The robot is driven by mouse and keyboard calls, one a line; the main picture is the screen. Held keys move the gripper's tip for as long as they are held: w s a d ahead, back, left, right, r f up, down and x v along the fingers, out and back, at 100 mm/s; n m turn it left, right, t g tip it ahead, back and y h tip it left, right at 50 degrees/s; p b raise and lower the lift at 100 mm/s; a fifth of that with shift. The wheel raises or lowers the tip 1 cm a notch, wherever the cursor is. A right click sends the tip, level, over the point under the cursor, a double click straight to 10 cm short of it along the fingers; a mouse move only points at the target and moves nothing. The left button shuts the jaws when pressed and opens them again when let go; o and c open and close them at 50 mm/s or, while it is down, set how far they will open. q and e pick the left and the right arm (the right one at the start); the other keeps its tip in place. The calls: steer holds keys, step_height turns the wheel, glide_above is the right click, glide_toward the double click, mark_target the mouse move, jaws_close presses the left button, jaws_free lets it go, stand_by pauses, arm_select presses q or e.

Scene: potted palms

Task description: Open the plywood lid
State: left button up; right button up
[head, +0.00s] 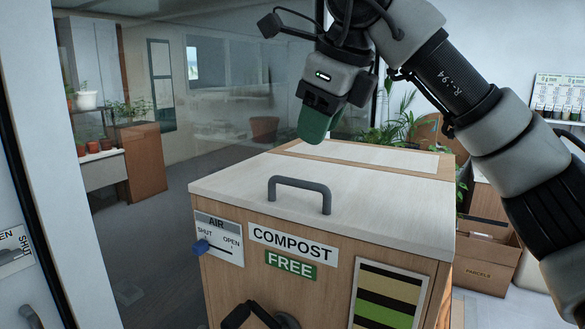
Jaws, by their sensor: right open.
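The pale plywood lid (362,214) lies flat and shut on the wooden compost box (320,295). A dark grey arched handle (299,184) stands up near the lid's front edge. My right gripper (313,124) points down above the lid, apart from the handle and a little to its upper right in the picture. It is open and empty; its green fingertips overlap in this view, so the gap is hard to see. My left gripper is not in view.
A cardboard box (485,262) stands on the right. Glass panels and potted plants (127,112) are at the left. The lid around the handle is clear.

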mark_target(303, 181)
steer(key=x, duration=0.2)
steer(key=p+x, duration=0.1)
steer(key=x, duration=0.1)
steer(key=p+x, duration=0.1)
steer(key=x, duration=0.2)
steer(key=shift+s+d+f, duration=0.15)
steer(key=shift+d+f, duration=0.05)
steer(key=shift+d, duration=0.05)
steer(key=shift+x, duration=0.9)
steer(key=shift+s+f, duration=0.1)
steer(key=shift+c, duration=1.2)
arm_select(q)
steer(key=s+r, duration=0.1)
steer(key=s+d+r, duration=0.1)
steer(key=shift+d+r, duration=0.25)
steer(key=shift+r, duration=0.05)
arm_select(e)
jaws_close()
